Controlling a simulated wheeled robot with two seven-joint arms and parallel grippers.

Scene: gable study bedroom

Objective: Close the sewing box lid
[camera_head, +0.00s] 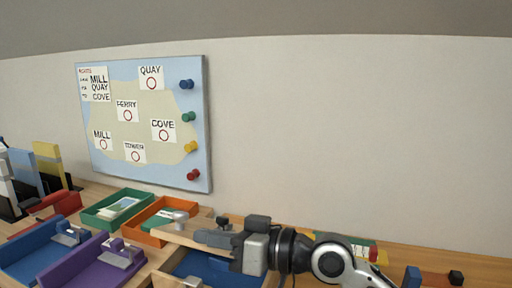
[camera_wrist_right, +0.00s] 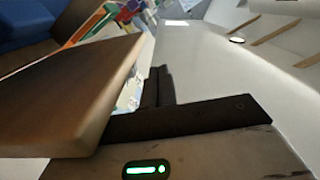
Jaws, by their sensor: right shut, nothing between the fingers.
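The sewing box (camera_head: 166,281) is a wooden box with a blue inside (camera_head: 205,266), at the bottom centre of the head view. A light wooden panel (camera_head: 172,240), which looks like its raised lid, stands along its far side. In the right wrist view this panel (camera_wrist_right: 70,85) fills the left, with blue (camera_wrist_right: 25,22) beyond it. My right gripper (camera_head: 208,237) is shut and empty, at the panel's right part; contact cannot be told. Its dark fingers show in the wrist view (camera_wrist_right: 158,85), beside the panel's edge. My left gripper is not in view.
Green (camera_head: 103,216), orange (camera_head: 150,230), blue (camera_head: 45,255) and purple (camera_head: 92,270) trays crowd the desk left of the box. A map board (camera_head: 145,120) hangs on the wall behind. Small blocks (camera_head: 434,278) lie at the right.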

